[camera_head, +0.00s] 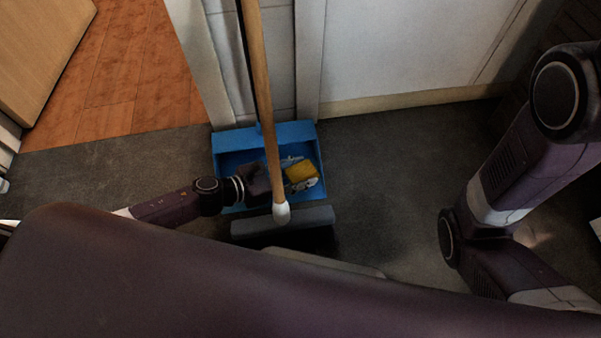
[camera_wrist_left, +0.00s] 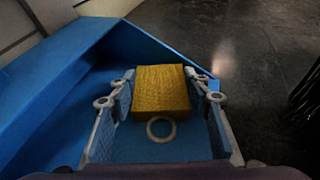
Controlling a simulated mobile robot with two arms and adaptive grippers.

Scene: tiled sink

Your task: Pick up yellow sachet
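The yellow sachet (camera_head: 302,172) lies in the blue dustpan (camera_head: 226,143). In the left wrist view the yellow sachet (camera_wrist_left: 161,91) looks like a thick textured block. My left gripper (camera_head: 299,174) reaches into the pan from the left. In the left wrist view my left gripper (camera_wrist_left: 160,78) has its fingers spread, one on each side of the sachet. A narrow gap shows at the sachet's left; whether the right finger touches it I cannot tell. My right arm is at the right of the head view, but its gripper is not visible.
A wooden broom handle (camera_head: 262,90) crosses in front of the pan and partly hides my left wrist. A grey broom head (camera_head: 283,222) is just below the pan. A pale ring (camera_wrist_left: 161,130) shows before the sachet. Dark floor (camera_head: 375,150) is clear to the right.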

